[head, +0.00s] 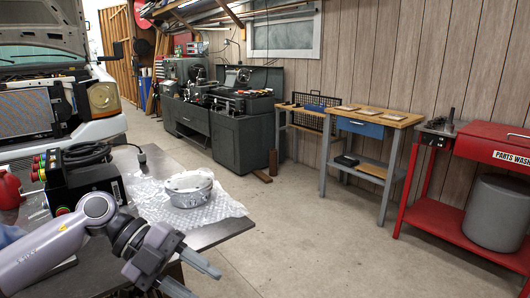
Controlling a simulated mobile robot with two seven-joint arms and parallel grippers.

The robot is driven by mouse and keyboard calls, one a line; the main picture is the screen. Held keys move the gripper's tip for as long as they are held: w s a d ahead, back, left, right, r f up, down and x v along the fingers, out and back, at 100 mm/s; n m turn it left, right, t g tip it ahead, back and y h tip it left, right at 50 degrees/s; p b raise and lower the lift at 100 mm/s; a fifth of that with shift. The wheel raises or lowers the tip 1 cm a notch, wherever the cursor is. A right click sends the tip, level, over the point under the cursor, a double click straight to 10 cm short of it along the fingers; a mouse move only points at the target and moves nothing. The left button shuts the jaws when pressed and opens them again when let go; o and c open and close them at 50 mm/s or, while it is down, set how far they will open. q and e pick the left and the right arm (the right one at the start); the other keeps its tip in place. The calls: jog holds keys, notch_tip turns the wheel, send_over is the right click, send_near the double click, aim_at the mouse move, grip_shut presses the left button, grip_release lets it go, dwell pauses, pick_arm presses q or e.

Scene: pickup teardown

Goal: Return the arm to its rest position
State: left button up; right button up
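My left arm comes in from the lower left over the dark table (218,232). Its gripper (204,280) is at the bottom edge of the head view, with two grey fingers spread apart and nothing seen between them. It is in front of the table's near right corner. My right arm and gripper are not in view. A round silver metal part (189,188) sits on bubble wrap (150,197) on the table, beyond my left gripper and apart from it.
A black control box (85,185) with coloured buttons and a red container (9,189) stand at the table's left. Open concrete floor (300,235) lies right of the table. A workbench (375,119) and a red parts washer (440,214) stand along the wall. A truck (50,80) is at back left.

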pick_arm(q)
jog(key=s+d+r+n+t+h+p, duration=0.1)
jog(key=s+d+n+t+h, duration=0.1)
jog(key=d+n+t+h, duration=0.5)
jog(key=w+a+f+n+t+y+p, duration=0.1)
jog(key=a+f+n+t+y, duration=0.3)
jog(key=f+n+t, duration=0.3)
jog(key=w+a+f+n+t+y, duration=0.1)
jog(key=a+f+n+t+y, duration=0.3)
jog(key=n, duration=0.5)
jog(key=s+a+f+n+g+y, duration=0.2)
jog(key=s+a+f+n+y, duration=0.1)
jog(key=s+f, duration=0.4)
jog(key=s+a+f+n+g+y, duration=0.2)
jog(key=s+a+f+g+y, duration=0.1)
jog(key=s+f, duration=0.5)
notch_tip(320, 180, down, 3)
jog(key=shift+a+r+n+y+p, duration=0.1)
jog(key=shift+a+n+y+p, duration=0.35)
jog(key=shift+a+y, duration=0.55)
jog(key=shift+s+d, duration=0.1)
jog(key=shift+d, duration=0.1)
